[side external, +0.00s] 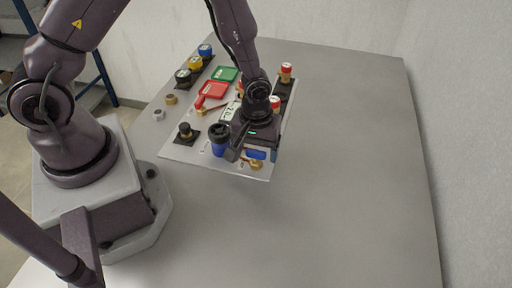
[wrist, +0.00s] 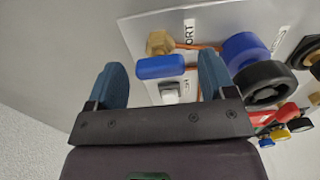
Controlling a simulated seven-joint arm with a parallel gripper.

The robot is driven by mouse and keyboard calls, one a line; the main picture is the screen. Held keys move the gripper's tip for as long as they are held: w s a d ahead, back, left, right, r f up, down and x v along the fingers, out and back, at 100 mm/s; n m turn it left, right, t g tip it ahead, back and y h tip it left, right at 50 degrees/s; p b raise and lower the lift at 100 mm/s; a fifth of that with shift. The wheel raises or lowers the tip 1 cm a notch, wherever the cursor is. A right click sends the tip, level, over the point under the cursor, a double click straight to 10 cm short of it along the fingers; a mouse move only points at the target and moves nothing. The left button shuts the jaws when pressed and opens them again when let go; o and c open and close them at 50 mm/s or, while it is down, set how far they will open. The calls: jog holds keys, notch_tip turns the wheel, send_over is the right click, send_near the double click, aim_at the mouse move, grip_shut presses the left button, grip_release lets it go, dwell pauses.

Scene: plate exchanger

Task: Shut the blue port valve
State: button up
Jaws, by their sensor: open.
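The blue port valve has a blue bar handle (wrist: 160,66) beside a brass hex fitting (wrist: 160,43), near the panel's edge in the wrist view. In the side external view the blue handle (side external: 257,155) shows at the panel's near right corner, partly covered by my gripper. My gripper (wrist: 162,78) is open and empty, with one finger on each side of the handle's ends. The handle lies lengthwise across the gap between the fingers. I cannot tell whether either finger touches it. My gripper (side external: 250,150) is low over that corner in the side external view.
A blue cylinder with a black knob (side external: 219,140) stands close beside my gripper. The panel (side external: 200,157) also carries a black knob (side external: 185,130), red and green blocks (side external: 213,90), and several coloured knobs. The grey table (side external: 350,180) is clear to the right.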

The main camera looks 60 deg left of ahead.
jog(key=c, duration=0.9)
jog(key=shift+c, duration=0.2)
jog(key=shift+m, duration=0.3)
jog(key=m, duration=0.3)
jog(key=shift+m, duration=0.4)
jog(key=m, duration=1.3)
jog(key=shift+m, duration=0.4)
